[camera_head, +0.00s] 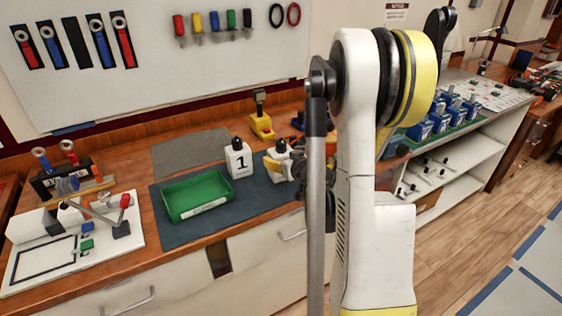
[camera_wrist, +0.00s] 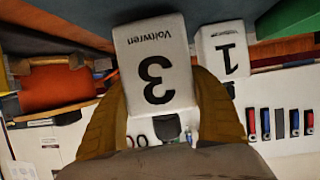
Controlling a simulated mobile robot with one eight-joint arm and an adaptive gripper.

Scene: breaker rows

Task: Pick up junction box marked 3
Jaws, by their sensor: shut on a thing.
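The junction box marked 3 (camera_wrist: 158,62) is a white block with a black 3 and the word Voltwren, seen upside down in the wrist view. My gripper (camera_wrist: 160,84) has its yellow fingers on both sides of this box and is shut on it. In the head view a white box (camera_head: 281,150) with a dark top shows beside my yellow fingers (camera_head: 272,166), partly hidden by my arm. I cannot tell whether it touches the mat.
The white box marked 1 (camera_head: 239,162) stands close by on the dark mat (camera_head: 180,232); it also shows in the wrist view (camera_wrist: 222,50). A green tray (camera_head: 198,199) lies left of it. A yellow tool (camera_head: 261,125) stands behind. Blue boxes (camera_head: 440,118) stand at the right.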

